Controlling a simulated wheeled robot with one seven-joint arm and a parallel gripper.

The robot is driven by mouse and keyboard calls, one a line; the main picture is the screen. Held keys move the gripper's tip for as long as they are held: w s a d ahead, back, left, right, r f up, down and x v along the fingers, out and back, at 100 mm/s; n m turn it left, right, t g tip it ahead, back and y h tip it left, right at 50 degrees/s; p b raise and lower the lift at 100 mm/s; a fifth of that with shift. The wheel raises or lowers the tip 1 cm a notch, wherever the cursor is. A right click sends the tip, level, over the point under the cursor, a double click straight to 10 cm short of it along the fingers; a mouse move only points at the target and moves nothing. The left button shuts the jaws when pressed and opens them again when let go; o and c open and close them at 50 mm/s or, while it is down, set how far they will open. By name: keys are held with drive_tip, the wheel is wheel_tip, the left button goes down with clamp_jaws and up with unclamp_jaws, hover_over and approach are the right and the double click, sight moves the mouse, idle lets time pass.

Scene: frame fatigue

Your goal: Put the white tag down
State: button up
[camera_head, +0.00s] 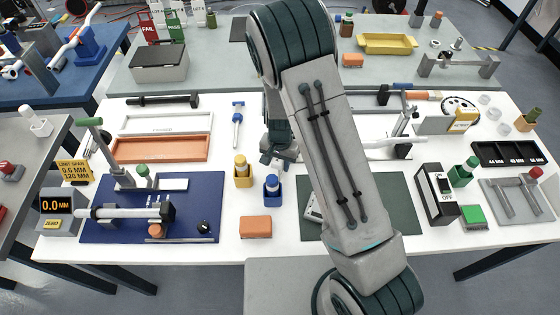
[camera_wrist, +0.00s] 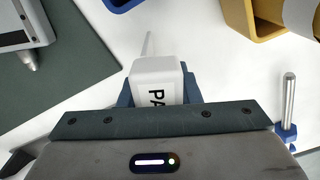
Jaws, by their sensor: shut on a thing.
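The white tag (camera_wrist: 157,68) shows in the wrist view, with the dark letters "PA" readable on its face and the rest hidden by my gripper. My gripper (camera_wrist: 157,85) is shut on it, one blue finger on each side. A thin pale stem sticks out from the tag's far end. The white table (camera_wrist: 215,60) lies beneath; I cannot tell whether the tag touches it. In the head view my gripper (camera_head: 277,158) is over the middle of the white table (camera_head: 275,242), behind the blue and yellow holders. The tag is not clear there.
A yellow holder (camera_head: 243,181) and a blue holder (camera_head: 272,196) stand close in front of my gripper. A blue-handled tool (camera_head: 237,118) lies to its left. A green mat (camera_head: 400,190) is to the right, a blue mat (camera_head: 207,190) to the left. An orange block (camera_head: 256,227) sits in front.

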drive_tip(key=shift+f, duration=0.15)
drive_tip(key=o, duration=1.1)
